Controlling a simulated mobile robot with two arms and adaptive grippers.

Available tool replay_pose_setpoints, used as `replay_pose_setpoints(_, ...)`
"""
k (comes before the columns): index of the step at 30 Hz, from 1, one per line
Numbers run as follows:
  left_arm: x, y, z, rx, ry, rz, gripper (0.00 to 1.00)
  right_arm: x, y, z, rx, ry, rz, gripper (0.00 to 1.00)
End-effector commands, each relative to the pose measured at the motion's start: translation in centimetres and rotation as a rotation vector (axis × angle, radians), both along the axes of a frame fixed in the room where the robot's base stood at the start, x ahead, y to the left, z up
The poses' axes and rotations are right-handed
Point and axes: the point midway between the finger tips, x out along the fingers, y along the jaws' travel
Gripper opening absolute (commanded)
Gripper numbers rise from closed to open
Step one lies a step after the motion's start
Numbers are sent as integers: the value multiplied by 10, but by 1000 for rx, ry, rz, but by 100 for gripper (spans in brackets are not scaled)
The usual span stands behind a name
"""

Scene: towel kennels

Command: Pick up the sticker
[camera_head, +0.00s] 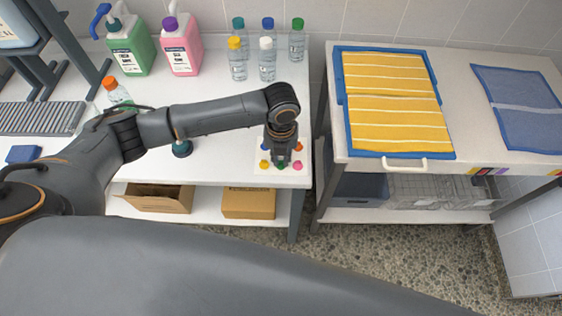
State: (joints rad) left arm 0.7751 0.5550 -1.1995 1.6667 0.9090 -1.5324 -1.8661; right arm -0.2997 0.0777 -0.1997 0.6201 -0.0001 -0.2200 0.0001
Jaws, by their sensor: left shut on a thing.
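A small white sheet (272,170) with round coloured stickers lies near the front right edge of the left table. A yellow sticker (264,163), a pink sticker (298,166), an orange sticker (299,146) and a blue sticker (264,147) show around my gripper. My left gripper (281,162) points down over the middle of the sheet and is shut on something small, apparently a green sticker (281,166). The fingers hide most of it, and I cannot tell whether it is off the sheet. My right gripper is out of view.
Several capped bottles (267,65) and two jugs, green (131,50) and pink (184,50), stand at the back. Right of a gap, another table holds a yellow striped towel (397,125) in a blue frame and a blue towel (520,95). Cardboard boxes (248,204) sit below.

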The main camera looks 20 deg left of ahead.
Motion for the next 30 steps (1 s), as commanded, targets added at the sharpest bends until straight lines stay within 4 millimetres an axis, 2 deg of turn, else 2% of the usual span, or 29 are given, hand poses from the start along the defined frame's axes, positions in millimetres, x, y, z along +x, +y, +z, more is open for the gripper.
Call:
replay_pose_setpoints(8,1,0,5,0,-1,0,5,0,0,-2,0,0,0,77)
replay_pose_setpoints(11,1,0,13,-1,-2,0,5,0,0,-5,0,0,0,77)
replay_pose_setpoints(15,-2,-1,35,-2,-3,-3,5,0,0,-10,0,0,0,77)
replay_pose_setpoints(23,-52,-9,95,-2,-6,-5,5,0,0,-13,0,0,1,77)
replay_pose_setpoints(24,-65,-11,96,-2,-2,-6,5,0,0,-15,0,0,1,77)
replay_pose_setpoints(30,-108,-18,116,-2,-2,-5,5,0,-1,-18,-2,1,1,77)
